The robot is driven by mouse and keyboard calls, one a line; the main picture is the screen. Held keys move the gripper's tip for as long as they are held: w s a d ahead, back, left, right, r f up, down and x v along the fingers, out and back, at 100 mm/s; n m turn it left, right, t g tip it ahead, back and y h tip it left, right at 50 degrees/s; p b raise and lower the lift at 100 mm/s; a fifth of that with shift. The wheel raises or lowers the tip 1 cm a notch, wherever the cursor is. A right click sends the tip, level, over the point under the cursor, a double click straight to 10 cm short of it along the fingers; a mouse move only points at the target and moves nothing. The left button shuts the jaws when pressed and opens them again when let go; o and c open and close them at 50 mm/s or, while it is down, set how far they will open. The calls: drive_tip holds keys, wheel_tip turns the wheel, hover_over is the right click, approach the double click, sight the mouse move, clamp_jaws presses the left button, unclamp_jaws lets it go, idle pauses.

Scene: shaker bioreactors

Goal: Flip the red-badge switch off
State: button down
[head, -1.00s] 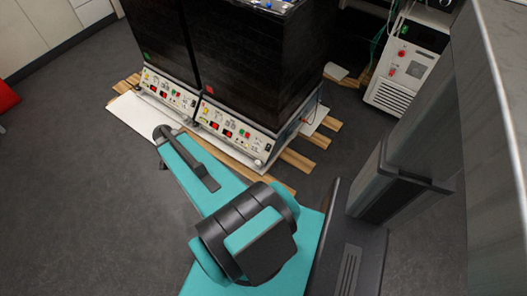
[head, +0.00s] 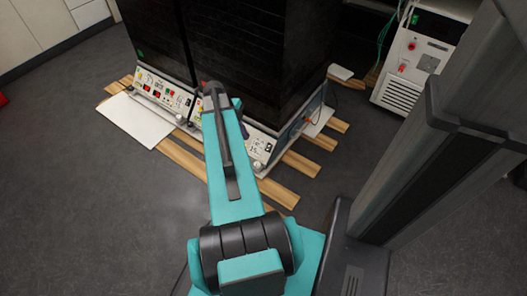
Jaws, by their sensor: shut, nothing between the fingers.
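The black shaker bioreactor (head: 265,60) on the right has a pale control panel (head: 262,148) along its lower front. Its red badge (head: 203,84) shows only as a sliver beside the end of my arm. My teal arm covers most of this panel, so I cannot make out the badge's switch or its position. The right end of the panel still shows, with small dark markings. My gripper is not visible; it is hidden behind my arm.
A left bioreactor (head: 151,40) with a green badge (head: 140,52) and a lit panel (head: 162,95) stands adjacent. Wooden slats (head: 181,157) and a white board (head: 136,119) lie beneath. A white machine (head: 409,75) stands at right. The grey floor in front is open.

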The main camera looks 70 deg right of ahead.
drive_tip(key=shift+s+d+m+b, duration=0.45)
drive_tip(key=shift+s+d+m, duration=0.55)
drive_tip(key=shift+s+d, duration=0.2)
drive_tip(key=shift+f, duration=0.1)
drive_tip(key=b, duration=0.6)
hover_over(267, 150)
drive_tip(key=w+a, duration=0.2)
drive_tip(key=f, duration=1.1)
drive_tip(key=shift+s+d+f, duration=0.15)
drive_tip(key=shift+d+f, duration=0.05)
drive_tip(key=shift+d, duration=0.05)
drive_tip(key=shift+s+d+f, duration=0.15)
drive_tip(key=shift+d+f, duration=0.25)
drive_tip(key=shift+f, duration=0.05)
drive_tip(key=shift+f, duration=0.1)
